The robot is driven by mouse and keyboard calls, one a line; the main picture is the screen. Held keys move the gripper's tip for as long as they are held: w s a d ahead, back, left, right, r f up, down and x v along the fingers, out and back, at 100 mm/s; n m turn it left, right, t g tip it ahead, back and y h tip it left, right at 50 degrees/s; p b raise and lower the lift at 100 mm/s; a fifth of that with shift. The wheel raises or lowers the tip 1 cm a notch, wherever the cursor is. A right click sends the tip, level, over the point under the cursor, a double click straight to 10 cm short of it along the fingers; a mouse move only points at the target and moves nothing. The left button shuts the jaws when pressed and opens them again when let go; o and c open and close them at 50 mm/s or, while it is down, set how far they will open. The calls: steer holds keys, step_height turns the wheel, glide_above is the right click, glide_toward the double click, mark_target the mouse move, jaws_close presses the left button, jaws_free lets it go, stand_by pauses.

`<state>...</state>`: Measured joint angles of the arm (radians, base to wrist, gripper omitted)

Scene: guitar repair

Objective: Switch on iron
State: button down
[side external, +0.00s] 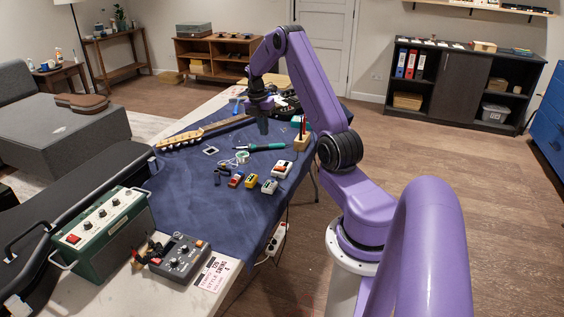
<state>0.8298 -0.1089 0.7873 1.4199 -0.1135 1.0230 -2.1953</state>
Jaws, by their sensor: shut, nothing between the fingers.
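A soldering iron (268,147) with a teal handle lies on the blue cloth, its thin tip pointing left. My gripper (263,131) is shut and empty. It points down over the table, a little behind the iron in this view and apart from its handle. No switch on the iron can be made out at this size. A white power strip (277,240) with a reddish spot hangs at the table's right edge, with cords near it.
Several small coloured pedals (251,182), a solder spool (242,157) and a wooden holder (302,141) with upright tools surround the iron. A guitar neck (215,127) lies behind. A grey control box (180,258) and green amplifier (106,232) stand in front.

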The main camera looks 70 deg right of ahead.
glide_above(283, 168)
steer(key=w, duration=0.2)
steer(key=f, duration=0.2)
steer(key=shift+w+d+r, duration=0.1)
steer(key=shift+w+r, duration=0.05)
steer(key=shift+w, duration=0.05)
steer(key=f, duration=0.4)
steer(key=s+f, duration=0.1)
steer(key=f, duration=0.4)
steer(key=s+f, duration=0.1)
steer(key=f, duration=0.4)
steer(key=shift+s+f, duration=0.1)
steer(key=shift+f, duration=0.1)
